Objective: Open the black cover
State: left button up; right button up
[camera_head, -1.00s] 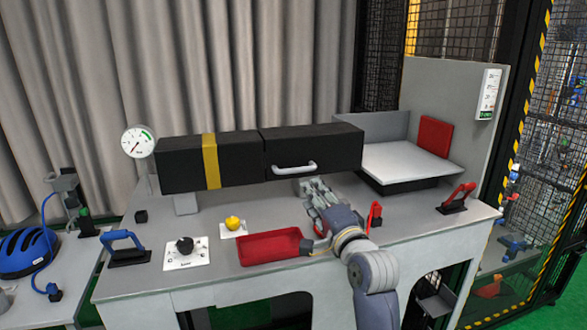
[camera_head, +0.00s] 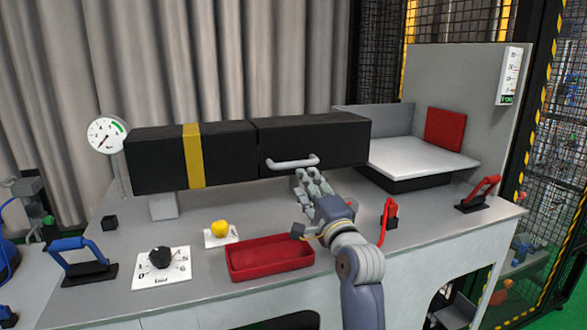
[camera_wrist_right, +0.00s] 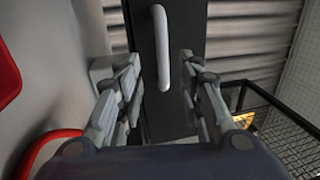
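The black cover (camera_head: 340,139) is the right section of a long black box on the bench, with a pale grey handle (camera_head: 292,162) on its front. In the right wrist view the handle (camera_wrist_right: 160,48) stands upright in the picture, ahead of my fingertips. My right gripper (camera_head: 311,178) is just below and in front of the handle. In the right wrist view its two fingers (camera_wrist_right: 158,72) are spread wide, one each side of the handle, with nothing between them gripped. The cover looks shut. My left gripper is not in view.
A red tray (camera_head: 270,258) lies left of my right arm, and a red lever (camera_head: 388,218) stands right of it. A dial plate (camera_head: 161,266), a yellow button (camera_head: 219,229) and a blue handle (camera_head: 80,258) are further left. A white platform (camera_head: 425,160) is at right.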

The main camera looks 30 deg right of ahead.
aim_at(296, 166)
jog(key=p+x, duration=0.2)
jog(key=x, duration=0.7)
jog(key=shift+w+d+r, duration=0.1)
jog(key=shift+r, duration=0.1)
jog(key=shift+c, duration=0.3)
grip_shut()
